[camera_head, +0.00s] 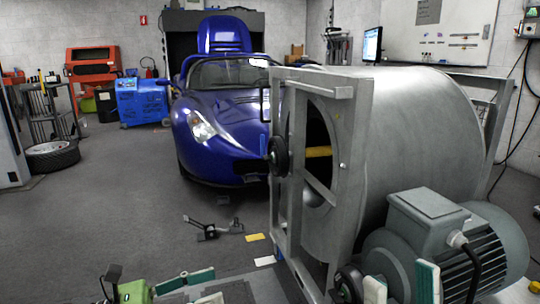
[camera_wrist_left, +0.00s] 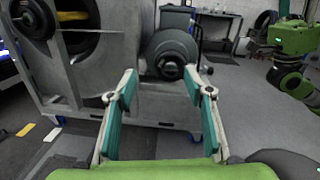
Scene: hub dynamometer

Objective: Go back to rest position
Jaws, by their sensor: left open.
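My left gripper (camera_head: 216,284) is low in the head view, left of the big grey machine. Its two teal-padded fingers are apart. In the left wrist view the left gripper (camera_wrist_left: 160,80) is open, with nothing between its fingers; the grey machine and its motor (camera_wrist_left: 170,52) are beyond it. My right gripper (camera_head: 400,278) is at the bottom of the head view, in front of the motor (camera_head: 440,240). Its teal-padded fingers stand apart with nothing seen between them; their lower parts are cut off by the picture edge.
The large grey machine (camera_head: 420,110), with a drum and frame, fills the right side close by. A blue sports car (camera_head: 225,115) stands behind it. Small dark parts (camera_head: 210,230) and a yellow strip (camera_head: 254,237) lie on the floor.

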